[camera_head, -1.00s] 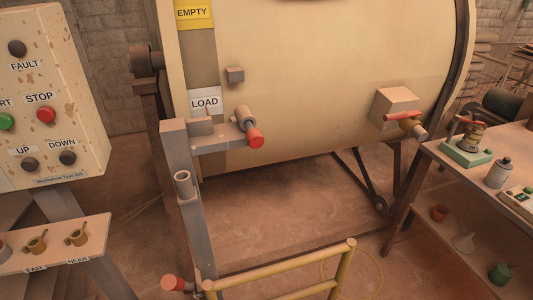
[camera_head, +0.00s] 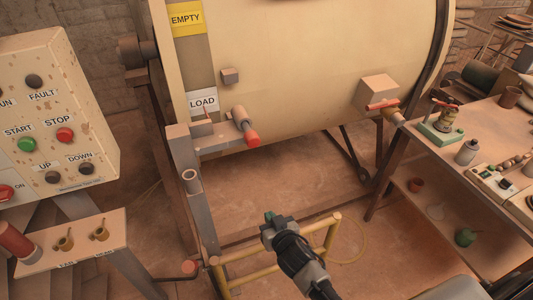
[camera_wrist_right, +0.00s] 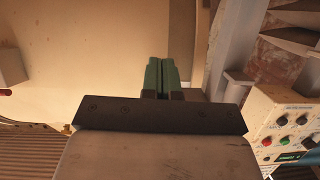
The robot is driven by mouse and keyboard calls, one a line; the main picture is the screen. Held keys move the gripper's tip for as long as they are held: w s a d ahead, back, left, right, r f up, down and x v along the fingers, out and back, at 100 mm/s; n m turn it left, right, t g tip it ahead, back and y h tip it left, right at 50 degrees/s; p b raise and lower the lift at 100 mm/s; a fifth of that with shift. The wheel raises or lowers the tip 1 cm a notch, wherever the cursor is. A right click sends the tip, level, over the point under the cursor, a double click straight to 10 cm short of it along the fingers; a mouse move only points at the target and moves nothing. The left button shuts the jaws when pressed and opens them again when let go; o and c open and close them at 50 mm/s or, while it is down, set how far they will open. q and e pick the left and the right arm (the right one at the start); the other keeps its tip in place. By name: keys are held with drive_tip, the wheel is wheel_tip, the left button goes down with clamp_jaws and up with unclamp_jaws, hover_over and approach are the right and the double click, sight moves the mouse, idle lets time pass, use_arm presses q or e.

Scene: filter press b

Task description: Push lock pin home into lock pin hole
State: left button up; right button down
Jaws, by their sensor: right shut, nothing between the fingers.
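The lock pin (camera_head: 241,121), a grey cylinder with a red end (camera_head: 251,138), sits at the right end of a grey bracket (camera_head: 212,141) on the post beside the drum. Its hole is hidden, and I cannot tell how deep the pin sits. My right gripper (camera_head: 269,216) is below the pin in the head view, apart from it and in front of the yellow rail. Its green fingertips (camera_wrist_right: 161,74) are together and empty in the wrist view, with the cream drum behind them. The pin cannot be made out in the wrist view. My left gripper is not in view.
The cream drum (camera_head: 310,60) fills the back. A yellow rail (camera_head: 250,276) stands low in front. A control panel (camera_head: 55,115) stands at left and a workbench (camera_head: 480,125) at right. Open floor (camera_head: 290,185) lies under the drum.

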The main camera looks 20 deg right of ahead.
sight(254, 143)
wheel_tip(254, 143, up, 19)
drive_tip(key=w+m+t+p, duration=0.1)
drive_tip(key=w+t+p, duration=0.2)
drive_tip(key=t+p, duration=0.1)
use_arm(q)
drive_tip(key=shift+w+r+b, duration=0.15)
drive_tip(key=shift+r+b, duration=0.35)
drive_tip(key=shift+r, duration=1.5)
use_arm(e)
drive_tip(key=shift+w+a+r, duration=0.1)
drive_tip(key=shift+w+a, duration=0.05)
drive_tip(key=shift+w, duration=1.25)
drive_tip(key=shift+w+a+r, duration=0.1)
drive_tip(key=shift+w, duration=1.3)
